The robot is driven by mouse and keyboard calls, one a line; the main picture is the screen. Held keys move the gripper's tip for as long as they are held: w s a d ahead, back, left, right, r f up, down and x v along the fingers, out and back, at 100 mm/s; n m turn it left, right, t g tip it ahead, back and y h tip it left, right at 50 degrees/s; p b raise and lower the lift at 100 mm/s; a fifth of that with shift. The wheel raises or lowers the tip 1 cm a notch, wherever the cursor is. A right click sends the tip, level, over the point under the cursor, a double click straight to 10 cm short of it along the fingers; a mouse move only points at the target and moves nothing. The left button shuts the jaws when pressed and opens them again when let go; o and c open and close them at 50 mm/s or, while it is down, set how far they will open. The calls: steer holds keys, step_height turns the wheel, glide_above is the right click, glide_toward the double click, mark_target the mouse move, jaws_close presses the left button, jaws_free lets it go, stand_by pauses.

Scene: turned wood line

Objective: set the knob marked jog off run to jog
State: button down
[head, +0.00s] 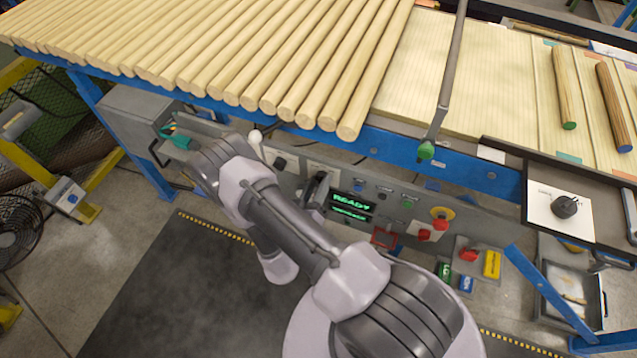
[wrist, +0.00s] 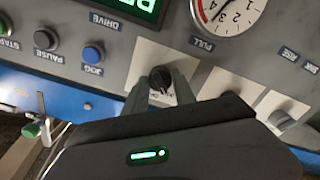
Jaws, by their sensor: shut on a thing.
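A black rotary knob (wrist: 161,77) stands on a white plate (wrist: 147,55) on the grey control panel, in the middle of the wrist view. My gripper (wrist: 161,90) is shut on this knob, one grey finger on each side. The plate's lettering is mostly hidden by the fingers and too small to read, so I cannot tell the knob's marking or setting. In the head view my dark gripper (head: 317,190) is at the panel, left of the green display, and covers the knob.
A blue JOG button (wrist: 92,54) sits beside the plate, and a gauge (wrist: 228,12) is close by. The green READY display (head: 351,202) and red emergency button (head: 441,214) lie to the right. Wooden rods (head: 230,60) lie above the panel.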

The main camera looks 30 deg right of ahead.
steer(key=c, duration=1)
jaws_free()
steer(key=p+v, duration=0.3)
steer(key=v, duration=1.4)
steer(key=shift+s+a, duration=0.2)
